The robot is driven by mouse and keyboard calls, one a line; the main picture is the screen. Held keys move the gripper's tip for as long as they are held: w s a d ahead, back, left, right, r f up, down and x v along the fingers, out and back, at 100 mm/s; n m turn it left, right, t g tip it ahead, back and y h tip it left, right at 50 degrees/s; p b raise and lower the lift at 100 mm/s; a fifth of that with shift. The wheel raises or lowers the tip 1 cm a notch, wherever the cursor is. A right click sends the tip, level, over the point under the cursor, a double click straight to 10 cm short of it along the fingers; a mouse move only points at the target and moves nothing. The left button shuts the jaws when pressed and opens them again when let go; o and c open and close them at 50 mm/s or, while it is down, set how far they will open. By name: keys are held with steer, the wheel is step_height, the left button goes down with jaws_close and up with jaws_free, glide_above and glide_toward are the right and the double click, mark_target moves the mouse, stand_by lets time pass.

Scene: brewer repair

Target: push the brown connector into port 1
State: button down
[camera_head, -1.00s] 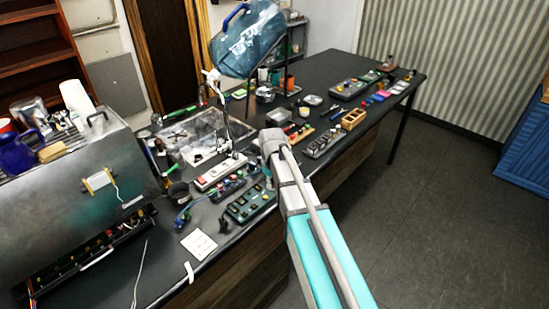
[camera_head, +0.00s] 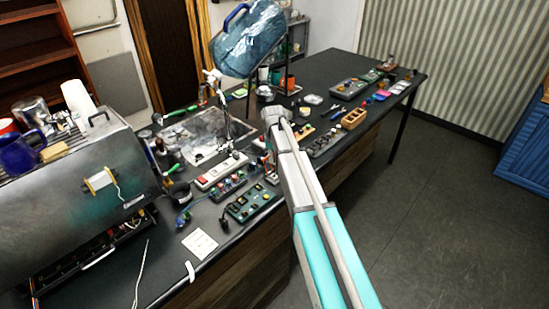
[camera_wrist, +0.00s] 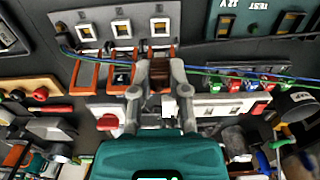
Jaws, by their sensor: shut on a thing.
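In the wrist view, my gripper (camera_wrist: 160,72) is shut on the brown connector (camera_wrist: 160,76), between its two grey fingers. The connector is just below the rightmost socket of a grey port panel (camera_wrist: 102,30); I cannot tell whether it touches the panel. Orange-edged pieces lie below the ports.
A dark panel marked TEST and 12 V (camera_wrist: 255,20) is right of the port panel. Thin blue and green wires cross near the fingers. A white power strip (camera_head: 222,171) and a steel brewer (camera_head: 85,190) stand to the left. The bench's far right is more open.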

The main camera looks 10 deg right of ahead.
mark_target(274, 177)
steer(key=shift+f, duration=0.2)
step_height(274, 177, down, 6)
steer(key=b, duration=0.6)
steer(key=shift+r, duration=0.35)
steer(key=shift+f+b, duration=0.65)
steer(key=shift+f, duration=0.2)
stand_by(2.9)
steer(key=c, duration=0.5)
jaws_free()
steer(key=shift+c, duration=0.2)
steer(key=shift+r, duration=0.2)
